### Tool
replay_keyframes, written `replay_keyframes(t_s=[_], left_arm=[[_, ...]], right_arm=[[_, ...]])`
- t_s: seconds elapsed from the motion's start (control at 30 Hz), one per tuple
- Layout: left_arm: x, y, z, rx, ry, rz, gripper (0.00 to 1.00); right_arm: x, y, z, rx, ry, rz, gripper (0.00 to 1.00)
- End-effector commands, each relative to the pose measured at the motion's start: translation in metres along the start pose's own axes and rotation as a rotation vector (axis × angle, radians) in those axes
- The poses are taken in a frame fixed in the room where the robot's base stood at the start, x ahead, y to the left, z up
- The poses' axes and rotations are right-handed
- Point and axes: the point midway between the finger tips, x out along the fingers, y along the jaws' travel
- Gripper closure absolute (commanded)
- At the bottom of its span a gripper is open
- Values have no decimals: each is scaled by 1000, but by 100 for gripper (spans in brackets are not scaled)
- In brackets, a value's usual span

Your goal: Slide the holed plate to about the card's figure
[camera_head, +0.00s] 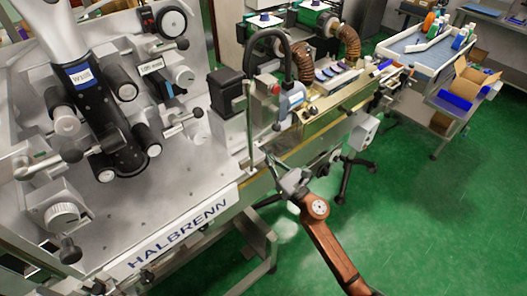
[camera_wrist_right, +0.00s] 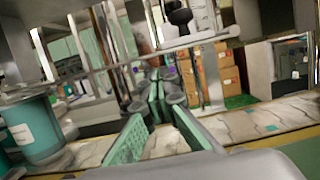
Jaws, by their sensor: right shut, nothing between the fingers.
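My right gripper (camera_head: 272,160) is at the conveyor's near side, close to an upright metal rod (camera_head: 250,120). It also shows in the right wrist view (camera_wrist_right: 158,92), where its green-padded fingers meet at the tips with nothing held between them. A small white card (camera_head: 151,66) with a printed figure sits on the machine at upper left; the figure is too small to read surely. I cannot make out the holed plate for certain in either view. My left gripper is not in view.
The grey machine (camera_head: 155,210) lettered HALBRENN fills the left. A grey-blue sensor head (camera_head: 291,97) stands over the conveyor (camera_head: 335,97). In the right wrist view, a teal container (camera_wrist_right: 32,130) stands left of my fingers. Green floor (camera_head: 420,220) is open at right.

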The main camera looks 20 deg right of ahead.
Motion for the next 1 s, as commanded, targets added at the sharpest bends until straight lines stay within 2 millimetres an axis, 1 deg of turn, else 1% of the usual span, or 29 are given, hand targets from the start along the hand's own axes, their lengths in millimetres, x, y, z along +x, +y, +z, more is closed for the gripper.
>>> replay_keyframes(t_s=[0.03,0.13,0.23,0.4,0.5,0.6,0.77,0.93,1.0], left_arm=[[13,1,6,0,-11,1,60],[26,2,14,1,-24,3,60],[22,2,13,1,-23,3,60],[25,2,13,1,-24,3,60],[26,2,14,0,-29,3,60],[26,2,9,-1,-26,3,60],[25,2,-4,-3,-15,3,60],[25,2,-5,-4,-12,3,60],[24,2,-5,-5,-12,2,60]], right_arm=[[-3,0,-18,2,8,1,100],[-6,1,-36,4,12,2,100],[-32,1,-28,4,12,1,100],[-69,1,-27,5,10,0,100],[-85,2,-26,4,10,1,100],[-96,1,-26,3,10,2,100],[-104,2,-26,3,9,3,100],[-105,2,-25,3,9,3,100],[-105,0,-28,16,14,-1,100]])
